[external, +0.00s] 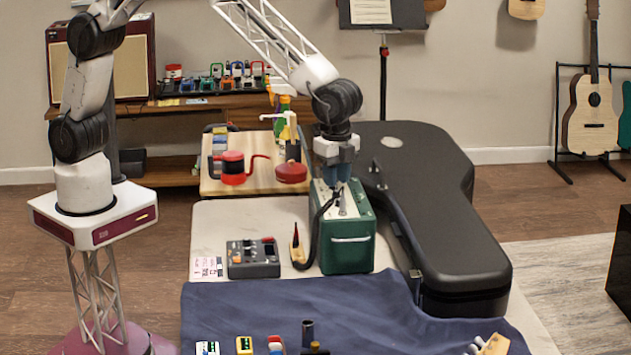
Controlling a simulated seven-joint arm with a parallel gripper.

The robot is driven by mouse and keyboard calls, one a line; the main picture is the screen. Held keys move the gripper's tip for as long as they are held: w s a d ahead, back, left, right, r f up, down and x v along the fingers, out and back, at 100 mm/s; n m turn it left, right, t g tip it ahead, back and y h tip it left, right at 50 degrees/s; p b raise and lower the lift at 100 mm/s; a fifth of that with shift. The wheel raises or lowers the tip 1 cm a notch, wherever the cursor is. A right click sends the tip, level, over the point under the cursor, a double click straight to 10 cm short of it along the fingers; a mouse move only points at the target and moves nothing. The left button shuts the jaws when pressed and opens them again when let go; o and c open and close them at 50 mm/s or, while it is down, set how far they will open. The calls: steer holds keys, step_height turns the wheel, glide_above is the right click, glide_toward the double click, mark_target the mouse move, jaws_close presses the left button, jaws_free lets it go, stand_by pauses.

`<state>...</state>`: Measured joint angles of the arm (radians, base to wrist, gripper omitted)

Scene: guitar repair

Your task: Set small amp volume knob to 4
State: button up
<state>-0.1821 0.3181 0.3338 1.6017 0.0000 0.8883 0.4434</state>
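A small green amp-like box (347,252) stands on the table, with a pale panel (349,208) on its top face. My gripper (340,184) points straight down over this panel, its fingertips close to the top. Small dark shapes show on the panel below the fingers. I cannot tell which is the volume knob or where it points. The gap between the fingers, and any contact with a knob, is too small to make out.
A black guitar case (440,235) lies right beside the green box. A wooden board (215,186) with red items is behind. A blue cloth (250,300) covers the front.

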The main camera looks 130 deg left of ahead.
mark_target(336, 191)
steer(key=shift+f, duration=1.65)
stand_by(1.4)
steer(key=shift+r, duration=0.15)
stand_by(0.6)
steer(key=c, duration=0.4)
